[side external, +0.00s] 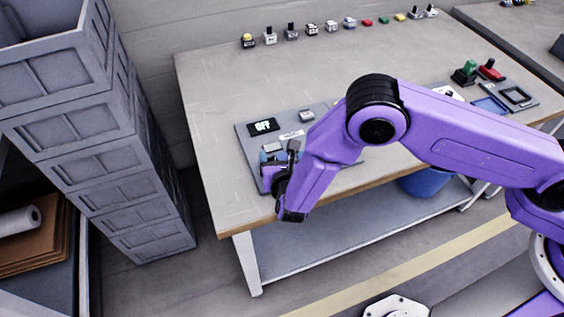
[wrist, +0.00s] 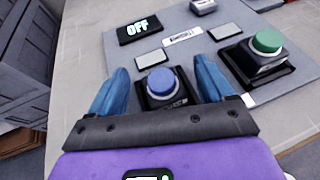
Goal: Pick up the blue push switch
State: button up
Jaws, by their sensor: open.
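In the wrist view, the blue push switch (wrist: 157,80) has a round blue cap on a dark square base and sits upright at the near edge of a grey panel (wrist: 285,75). My gripper (wrist: 163,82) is open, its two blue fingers on either side of the switch, with visible gaps. Nothing is held. In the side view, my gripper (side external: 275,165) is low over the left part of the panel, and the arm and fingers mostly hide the switch there.
A green push switch (wrist: 266,40) stands to the right on the panel. A display reading OFF (wrist: 138,28) is behind, left. Several small switches, including a red one (side external: 367,22), line the table's (side external: 220,90) back edge. Stacked grey crates (side external: 60,80) stand left of the table.

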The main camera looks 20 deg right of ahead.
jog(key=shift+w+f, duration=0.1)
jog(key=shift+w, duration=0.1)
jog(key=c, duration=1.1)
jog(key=shift+c, duration=0.2)
